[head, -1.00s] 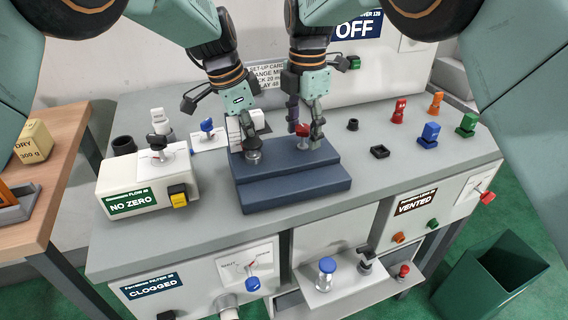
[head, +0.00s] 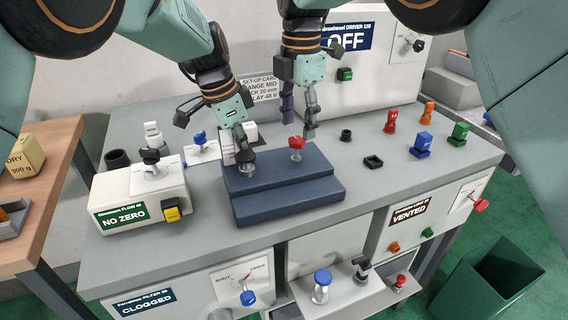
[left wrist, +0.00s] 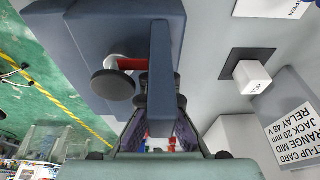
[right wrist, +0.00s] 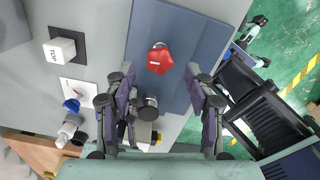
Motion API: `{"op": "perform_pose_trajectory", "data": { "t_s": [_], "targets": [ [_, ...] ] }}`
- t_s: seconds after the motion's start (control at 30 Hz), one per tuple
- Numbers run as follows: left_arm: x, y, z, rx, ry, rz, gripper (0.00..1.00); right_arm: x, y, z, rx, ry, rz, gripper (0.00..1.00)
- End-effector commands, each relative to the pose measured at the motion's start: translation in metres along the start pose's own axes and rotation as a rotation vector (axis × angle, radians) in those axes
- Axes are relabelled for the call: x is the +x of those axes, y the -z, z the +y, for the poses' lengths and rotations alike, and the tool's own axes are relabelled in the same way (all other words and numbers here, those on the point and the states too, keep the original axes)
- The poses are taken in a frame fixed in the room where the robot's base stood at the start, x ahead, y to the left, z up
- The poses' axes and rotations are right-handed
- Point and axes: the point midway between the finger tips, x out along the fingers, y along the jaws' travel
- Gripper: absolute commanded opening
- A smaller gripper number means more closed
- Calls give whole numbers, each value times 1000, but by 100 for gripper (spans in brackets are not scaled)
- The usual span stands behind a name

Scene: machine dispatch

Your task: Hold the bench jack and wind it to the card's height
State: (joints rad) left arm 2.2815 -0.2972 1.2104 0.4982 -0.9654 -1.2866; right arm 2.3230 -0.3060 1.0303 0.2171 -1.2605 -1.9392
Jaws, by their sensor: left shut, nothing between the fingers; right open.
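The bench jack is a dark blue stepped block (head: 285,183) on the bench. A red star knob (head: 296,144) stands on its right half; it also shows in the right wrist view (right wrist: 160,58). A dark round knob on a pale stem (left wrist: 112,84) shows at the jack in the left wrist view. My left gripper (head: 245,165) is shut and empty, low at the jack's left end. My right gripper (head: 311,132) is open, just behind and right of the red knob, apart from it. The set-up card (head: 262,88), reading jack 20 mm, stands behind, partly hidden by my arms.
The NO ZERO box (head: 140,200) stands left of the jack. A white TOP block (left wrist: 250,78) is close behind it. A black square socket (head: 373,162) and several coloured pieces, including a blue one (head: 421,146), stand right. The bench's right front is clear.

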Motion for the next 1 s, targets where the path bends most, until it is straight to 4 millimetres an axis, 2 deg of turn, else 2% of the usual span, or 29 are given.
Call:
{"op": "perform_pose_trajectory", "data": {
  "t_s": [0.03, 0.17, 0.27, 0.33, 0.5, 0.6, 0.8, 1.0],
  "targets": [
    [8, -5, 4, -2, -16, -12, 0, -17, -7, 1, 12, -30, -5, 54],
    [8, -5, 4, -2, -15, -12, 0, -59, -27, -14, 102, -102, 38, 54],
    [8, -5, 4, -2, -15, -12, 0, -86, -37, -32, 321, -171, 140, 54],
    [8, -5, 4, -2, -15, -12, 0, -93, -38, -41, 477, -193, 212, 54],
    [9, -5, 4, -2, -17, -11, 0, -87, -34, -49, 763, -182, 330, 54],
    [9, -5, 4, -2, -17, -12, 0, -82, -30, -47, 860, -170, 355, 54],
    [8, -5, 4, -2, -16, -12, 0, -78, -30, -44, 929, -166, 363, 54],
    [8, -5, 4, -2, -16, -12, 0, -52, -24, -36, 929, -164, 361, 54]
  ]
}}
